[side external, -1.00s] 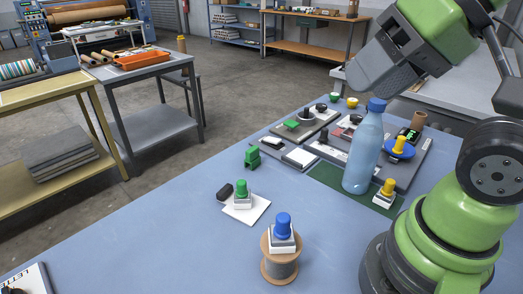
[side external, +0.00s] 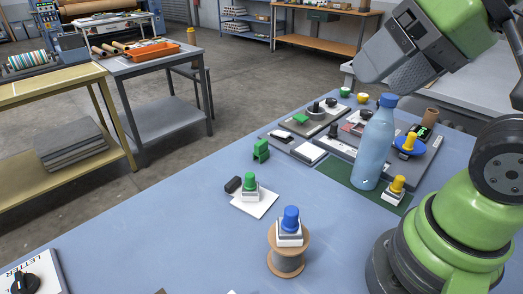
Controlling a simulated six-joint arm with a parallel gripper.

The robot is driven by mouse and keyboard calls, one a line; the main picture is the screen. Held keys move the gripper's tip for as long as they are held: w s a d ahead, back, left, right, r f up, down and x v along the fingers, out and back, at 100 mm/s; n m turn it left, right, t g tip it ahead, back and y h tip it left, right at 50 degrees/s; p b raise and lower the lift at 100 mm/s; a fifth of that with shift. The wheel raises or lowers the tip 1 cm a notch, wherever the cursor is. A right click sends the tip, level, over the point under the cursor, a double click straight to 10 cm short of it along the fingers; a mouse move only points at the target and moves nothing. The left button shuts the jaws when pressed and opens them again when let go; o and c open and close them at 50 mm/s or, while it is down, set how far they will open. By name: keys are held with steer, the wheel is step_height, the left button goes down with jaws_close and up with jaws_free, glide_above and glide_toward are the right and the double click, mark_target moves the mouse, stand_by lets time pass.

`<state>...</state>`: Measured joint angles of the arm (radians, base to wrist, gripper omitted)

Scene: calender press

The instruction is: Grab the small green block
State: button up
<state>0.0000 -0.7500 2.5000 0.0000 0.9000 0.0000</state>
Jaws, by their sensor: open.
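A small green block (side external: 261,150) with a notched shape stands on the blue table, left of the grey trays. My gripper (side external: 368,72) is at the upper right, high above the back of the table and well apart from the green block. Its jaws are open and nothing shows between them, though the fingertips are hard to make out.
A tall blue bottle (side external: 374,150) stands on the green mat (side external: 340,174), below my gripper. A wooden spool (side external: 288,260) carries a blue-knobbed stamp (side external: 290,223) near the front. A yellow-knobbed stamp (side external: 396,188) stands beside the bottle. The table's left part is largely clear.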

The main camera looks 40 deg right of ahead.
steer(key=n+g+h, duration=0.1)
steer(key=n+g, duration=0.1)
steer(key=n, duration=0.2)
glide_above(263, 143)
steer(key=s+a, duration=0.1)
steer(key=s, duration=0.3)
step_height(263, 143, down, 14)
steer(key=shift+n+g+h, duration=0.3)
steer(key=shift+n+g, duration=0.1)
steer(key=shift+n, duration=0.1)
steer(key=x, duration=0.3)
steer(key=d+x, duration=0.1)
steer(key=x, duration=0.6)
steer(key=shift+s+d+f, duration=0.25)
steer(key=shift+s+d, duration=0.05)
steer(key=shift+s, duration=0.05)
steer(key=shift+s+x, duration=0.15)
steer(key=shift+x, duration=1.35)
steer(key=shift+s+x, duration=0.15)
steer(key=shift+x, duration=1.35)
steer(key=shift+f, duration=0.15)
steer(key=shift+c, duration=0.2)
steer(key=c, duration=0.9)
